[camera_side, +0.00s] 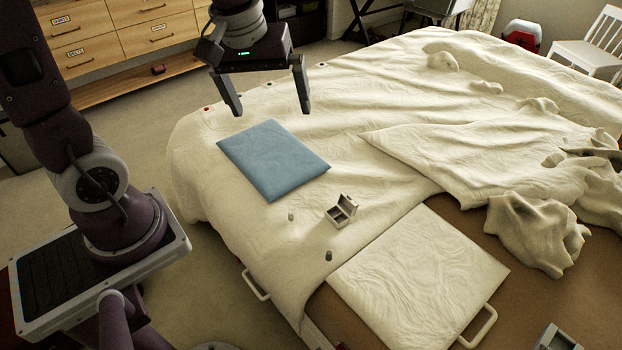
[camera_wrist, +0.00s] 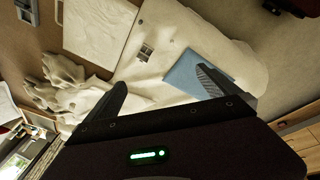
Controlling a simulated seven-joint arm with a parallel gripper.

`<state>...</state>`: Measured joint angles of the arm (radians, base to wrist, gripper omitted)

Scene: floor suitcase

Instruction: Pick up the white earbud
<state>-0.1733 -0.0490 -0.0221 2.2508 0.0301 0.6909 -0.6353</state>
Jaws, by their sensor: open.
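Two small earbuds lie on the cream cover in the side view. The paler earbud (camera_side: 291,216) is left of the open case, and a darker grey earbud (camera_side: 328,255) is below it. Both are too small to make out in detail. The small open case (camera_side: 342,210) stands near them with its lid up; it also shows in the wrist view (camera_wrist: 145,52). My gripper (camera_side: 270,108) is open and empty, high above the cover beyond the blue folded cloth, well apart from the earbuds. Its spread fingers also show in the wrist view (camera_wrist: 162,80).
The blue folded cloth (camera_side: 273,160) lies flat between my gripper and the earbuds. A pale folded panel (camera_side: 420,285) lies at the front right. The cream cover (camera_side: 390,100) is rumpled, with bunched fabric at right. Wooden drawers (camera_side: 100,35) stand at the back left.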

